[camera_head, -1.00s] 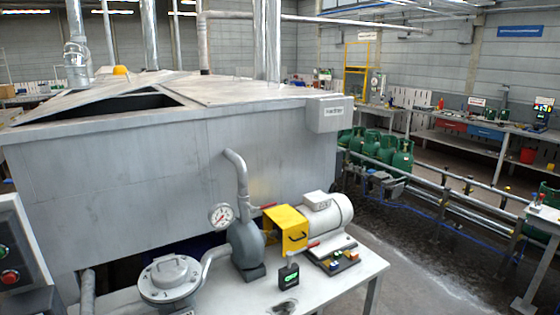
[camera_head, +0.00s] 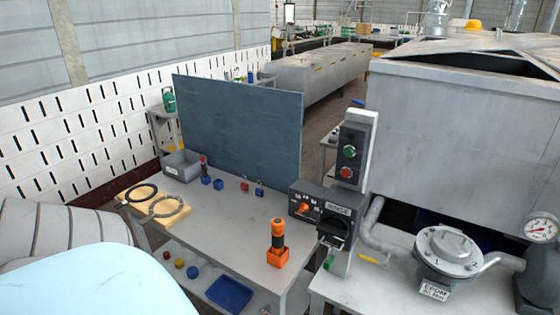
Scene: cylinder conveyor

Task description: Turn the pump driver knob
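A dark control box (camera_head: 322,212) stands at the right end of the grey table. It carries an orange knob (camera_head: 305,208) on its left face and a larger black rotary knob (camera_head: 338,230) on its right part. Its labels are too small to read, so I cannot tell which knob is the pump driver knob. A panel (camera_head: 357,150) with a green and a red button rises behind the box. Part of the pump (camera_head: 520,290) with its gauge (camera_head: 541,227) shows at the right edge. Neither gripper is in view.
The grey table (camera_head: 225,225) holds an orange-black tool (camera_head: 278,243), a grey bin (camera_head: 181,165), rings on a wooden block and small locks. A blue-grey board (camera_head: 238,125) stands behind it. A large tank (camera_head: 470,140) fills the right. A pale blue rounded shape covers the lower left.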

